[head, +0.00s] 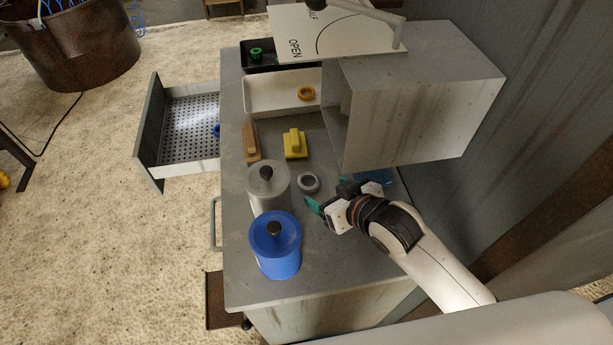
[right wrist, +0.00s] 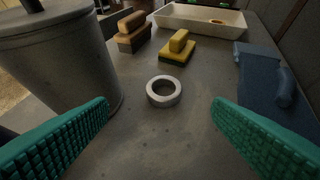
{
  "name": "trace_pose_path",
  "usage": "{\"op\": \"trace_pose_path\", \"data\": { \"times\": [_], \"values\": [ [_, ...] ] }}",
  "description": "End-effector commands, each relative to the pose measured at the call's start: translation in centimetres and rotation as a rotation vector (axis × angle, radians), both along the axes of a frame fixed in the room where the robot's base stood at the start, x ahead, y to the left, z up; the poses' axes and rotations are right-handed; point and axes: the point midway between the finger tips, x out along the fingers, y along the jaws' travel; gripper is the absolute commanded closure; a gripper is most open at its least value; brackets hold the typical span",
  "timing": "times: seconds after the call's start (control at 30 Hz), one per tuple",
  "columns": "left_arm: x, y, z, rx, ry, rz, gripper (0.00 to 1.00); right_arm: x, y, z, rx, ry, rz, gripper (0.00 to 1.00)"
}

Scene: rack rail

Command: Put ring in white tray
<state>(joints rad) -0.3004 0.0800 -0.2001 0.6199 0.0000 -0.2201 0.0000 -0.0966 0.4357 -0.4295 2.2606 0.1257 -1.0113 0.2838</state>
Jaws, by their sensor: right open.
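A grey-white ring (head: 308,182) lies flat on the grey cabinet top, to the right of the grey canister. It also shows in the right wrist view (right wrist: 164,91), ahead of and between the fingers. The white tray (head: 268,107) stands farther back on the same top with an orange ring (head: 306,93) in it; the tray also shows at the back of the right wrist view (right wrist: 193,25). My right gripper (head: 325,207) is open and empty, its green fingers apart, just short of the grey-white ring. My left gripper is not in view.
A grey lidded canister (head: 268,190) and a blue canister (head: 275,246) stand left of the gripper. A brown brush (head: 251,141) and a yellow block (head: 295,144) lie before the tray. An open-fronted grey box (head: 415,110) stands to the right. An open drawer (head: 190,125) juts left.

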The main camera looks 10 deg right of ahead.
Motion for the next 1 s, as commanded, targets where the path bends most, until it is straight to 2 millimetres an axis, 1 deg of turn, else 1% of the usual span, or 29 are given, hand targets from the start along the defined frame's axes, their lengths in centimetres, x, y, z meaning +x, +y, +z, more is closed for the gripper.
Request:
{"op": "trace_pose_path", "data": {
  "times": [0.03, 0.1, 0.33, 0.5, 0.63, 0.73, 0.93, 0.97, 1.0],
  "values": [
    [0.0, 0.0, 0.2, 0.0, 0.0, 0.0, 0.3, 0.8, 0.3, -0.4, 0.0, 0.0, 0.0, 0.26],
    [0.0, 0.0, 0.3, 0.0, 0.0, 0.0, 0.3, 1.5, 0.6, -1.0, -0.001, 0.0, -0.001, 0.26],
    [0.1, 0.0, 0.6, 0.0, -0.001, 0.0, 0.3, 2.7, 1.0, -2.0, 0.0, 0.001, 0.0, 0.26],
    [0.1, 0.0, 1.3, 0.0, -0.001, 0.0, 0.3, 4.6, 1.2, -3.4, -0.001, 0.002, -0.001, 0.26],
    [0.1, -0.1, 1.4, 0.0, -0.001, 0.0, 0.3, 5.8, 1.8, -4.4, 0.001, 0.001, 0.0, 0.26],
    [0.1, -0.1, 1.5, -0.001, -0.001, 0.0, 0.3, 6.2, 1.9, -4.8, 0.0, 0.0, 0.0, 0.26],
    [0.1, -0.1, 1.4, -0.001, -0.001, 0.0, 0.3, 6.2, 2.0, -4.9, -0.001, 0.0, 0.001, 0.26],
    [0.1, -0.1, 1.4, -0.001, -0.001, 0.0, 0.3, 6.2, 2.0, -4.9, -0.001, 0.0, 0.001, 0.27],
    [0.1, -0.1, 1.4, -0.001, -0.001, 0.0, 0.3, 6.2, 2.0, -4.9, -0.001, 0.0, 0.001, 0.34]
  ]
}}
